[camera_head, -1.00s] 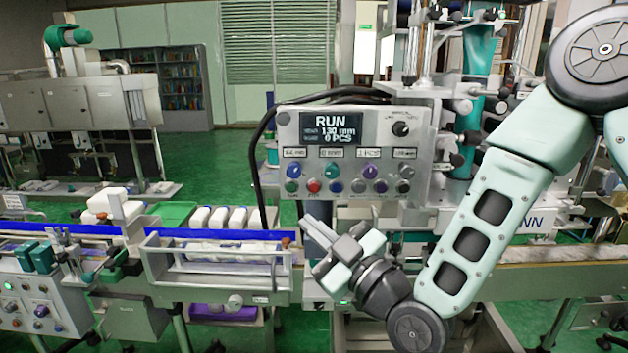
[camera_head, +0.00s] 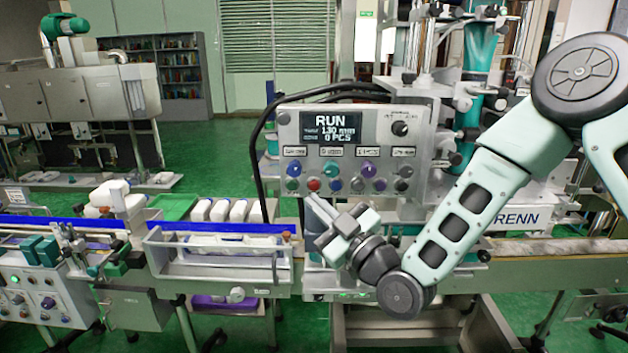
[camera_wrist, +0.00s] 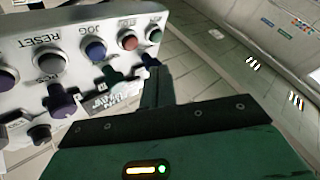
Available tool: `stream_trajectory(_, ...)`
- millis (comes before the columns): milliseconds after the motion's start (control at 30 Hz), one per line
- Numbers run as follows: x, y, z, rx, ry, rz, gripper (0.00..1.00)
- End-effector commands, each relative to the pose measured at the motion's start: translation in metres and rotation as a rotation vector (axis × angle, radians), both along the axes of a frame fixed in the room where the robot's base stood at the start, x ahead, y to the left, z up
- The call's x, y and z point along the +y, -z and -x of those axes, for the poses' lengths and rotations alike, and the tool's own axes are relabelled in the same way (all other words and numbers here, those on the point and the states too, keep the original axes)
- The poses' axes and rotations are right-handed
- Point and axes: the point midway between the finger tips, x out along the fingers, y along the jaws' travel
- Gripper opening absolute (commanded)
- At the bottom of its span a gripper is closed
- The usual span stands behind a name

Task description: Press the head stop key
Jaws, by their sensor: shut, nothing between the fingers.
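The head stop key looks to be the red button (camera_head: 314,184) in the lower row of the grey control panel (camera_head: 405,154), second from the left. In the wrist view the panel is upside down, and the red button (camera_wrist: 129,39) sits beside the green button (camera_wrist: 152,36). My gripper (camera_head: 310,204) is shut and empty, its fingertips just below the red button in the head view. In the wrist view the gripper tips (camera_wrist: 152,72) lie in front of the panel's knob row, near a blue knob (camera_wrist: 148,59). I cannot see contact with any button.
Close around the red button are the blue JOG button (camera_head: 335,185) and a row of knobs above, including a teal knob (camera_head: 331,169). A conveyor (camera_head: 215,252) with white bottles runs at left, below the panel.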

Motion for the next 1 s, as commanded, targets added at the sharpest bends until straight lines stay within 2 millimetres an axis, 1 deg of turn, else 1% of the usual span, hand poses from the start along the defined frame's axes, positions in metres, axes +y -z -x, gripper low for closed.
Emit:
stream_trajectory(33,-0.001,-0.002,-0.007,0.0,0.002,-0.001,0.0)
stream_trajectory(100,0.0,0.002,-0.014,-0.002,0.001,0.0,0.0)
stream_trajectory(200,0.0,0.001,-0.022,-0.001,0.0,0.0,0.0)
stream_trajectory(333,-0.001,0.0,-0.029,-0.002,0.001,0.0,0.0)
stream_trajectory(1000,-0.001,0.0,-0.031,0.0,-0.001,0.001,0.0)
